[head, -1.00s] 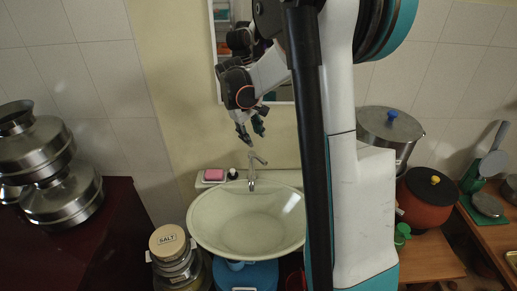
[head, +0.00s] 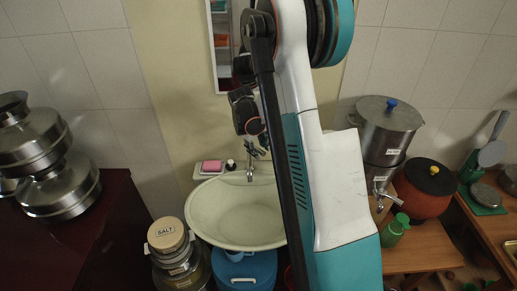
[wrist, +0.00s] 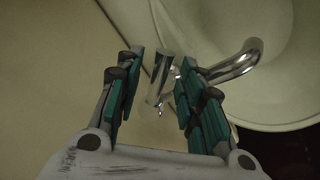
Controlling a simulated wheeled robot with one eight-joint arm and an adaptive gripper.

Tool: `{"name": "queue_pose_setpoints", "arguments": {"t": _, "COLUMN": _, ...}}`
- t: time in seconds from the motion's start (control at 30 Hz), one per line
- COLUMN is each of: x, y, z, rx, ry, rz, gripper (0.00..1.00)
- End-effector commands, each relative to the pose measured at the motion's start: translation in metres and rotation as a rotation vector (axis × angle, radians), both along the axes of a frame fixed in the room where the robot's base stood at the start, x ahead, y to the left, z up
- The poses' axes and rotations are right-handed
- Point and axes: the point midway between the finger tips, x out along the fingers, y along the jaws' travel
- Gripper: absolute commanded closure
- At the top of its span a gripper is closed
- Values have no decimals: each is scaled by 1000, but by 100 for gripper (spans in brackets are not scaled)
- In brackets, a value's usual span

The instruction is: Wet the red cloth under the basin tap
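The white basin (head: 235,215) stands against the wall, and its chrome tap (head: 250,172) rises at its back edge. My gripper (head: 254,148) is at the tap's top in the head view. In the wrist view my gripper (wrist: 157,85) is open, with green-padded fingers on either side of the tap's upright chrome part (wrist: 160,78). Gaps show beside it, and I cannot tell whether a finger touches it. The curved spout (wrist: 238,62) points over the basin, right of the fingers. I see no water running. I cannot make out a red cloth.
A pink block (head: 212,166) sits on the basin's back ledge beside a small dark bottle (head: 231,165). Steel pots (head: 60,190) stand left; a steel dispenser (head: 386,130) and brown pot (head: 426,188) stand right.

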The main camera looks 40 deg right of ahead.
Motion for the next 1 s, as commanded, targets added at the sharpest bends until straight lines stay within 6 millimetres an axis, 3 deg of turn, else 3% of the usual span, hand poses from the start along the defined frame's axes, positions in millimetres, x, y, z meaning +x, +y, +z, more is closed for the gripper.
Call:
{"name": "queue_pose_setpoints", "arguments": {"t": 0.27, "x": 0, "y": 0, "z": -1, "rx": 0, "ry": 0, "rz": 0, "gripper": 67}}
{"name": "queue_pose_setpoints", "arguments": {"t": 0.4, "x": 0, "y": 0, "z": -1, "rx": 0, "ry": 0, "rz": 0, "gripper": 99}}
{"name": "queue_pose_setpoints", "arguments": {"t": 0.43, "x": 0, "y": 0, "z": -1, "rx": 0, "ry": 0, "rz": 0, "gripper": 100}}
{"name": "queue_pose_setpoints", "arguments": {"t": 0.67, "x": 0, "y": 1, "z": -1, "rx": 1, "ry": 0, "rz": -18, "gripper": 100}}
{"name": "queue_pose_setpoints", "arguments": {"t": 1.0, "x": 3, "y": 14, "z": -2, "rx": 0, "ry": 1, "rz": -238, "gripper": 100}}
